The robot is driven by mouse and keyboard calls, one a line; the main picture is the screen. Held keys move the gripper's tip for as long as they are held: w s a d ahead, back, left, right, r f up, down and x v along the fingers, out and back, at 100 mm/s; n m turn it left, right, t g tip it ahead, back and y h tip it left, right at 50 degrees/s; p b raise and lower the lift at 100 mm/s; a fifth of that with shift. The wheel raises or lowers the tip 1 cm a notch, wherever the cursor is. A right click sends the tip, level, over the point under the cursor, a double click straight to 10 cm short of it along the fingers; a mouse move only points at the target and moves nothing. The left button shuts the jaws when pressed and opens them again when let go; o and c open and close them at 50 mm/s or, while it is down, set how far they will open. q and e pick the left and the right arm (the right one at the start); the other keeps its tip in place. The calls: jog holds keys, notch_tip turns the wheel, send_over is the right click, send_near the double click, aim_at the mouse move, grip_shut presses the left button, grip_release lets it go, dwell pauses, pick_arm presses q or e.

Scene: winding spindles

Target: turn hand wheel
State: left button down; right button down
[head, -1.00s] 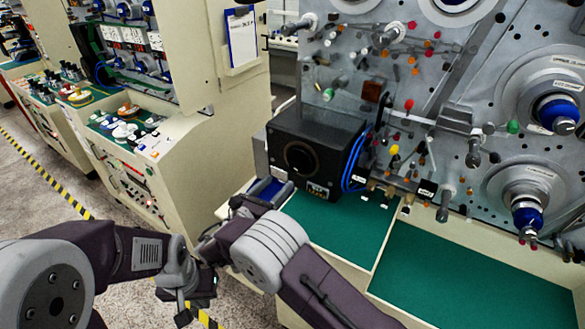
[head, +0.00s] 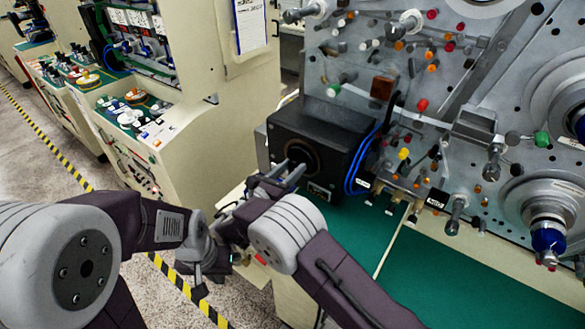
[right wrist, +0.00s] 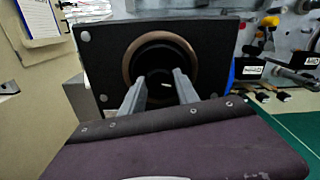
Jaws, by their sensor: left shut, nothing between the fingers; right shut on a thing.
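The black box (head: 345,138) on the green bench has a round, bronze-rimmed dark opening in its front, seemingly the hand wheel (head: 302,156). In the right wrist view the bronze ring (right wrist: 190,62) faces me, with a dark centre. My right gripper (head: 287,171) is at the front of this ring. Its two fingers (right wrist: 158,88) point into the ring's lower part, shut on the dark centre; the contact itself is hard to see. My left gripper (head: 195,275) hangs low at the left, shut and empty, partly hidden by its wrist, away from the box.
The grey panel (head: 460,80) with knobs and blue-hubbed spindles rises at the right. Blue cables (head: 358,170) run beside the box. The green bench top (head: 470,270) is clear at front right. Cream cabinets (head: 205,140) stand at the left, beside a yellow-black floor strip (head: 50,140).

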jog(key=shift+f, duration=0.1)
jog(key=shift+f+m+b, duration=0.1)
jog(key=shift+m+b, duration=0.2)
jog(key=shift+b, duration=0.2)
jog(key=m+b, duration=1.6)
jog(key=b, duration=0.6)
jog(key=shift+w, duration=0.1)
jog(key=m+b, duration=0.2)
jog(key=m, duration=0.1)
jog(key=shift+b, duration=0.3)
jog(key=shift+r+m+b, duration=0.4)
jog(key=shift+m+b, duration=0.1)
jog(key=shift+m, duration=0.1)
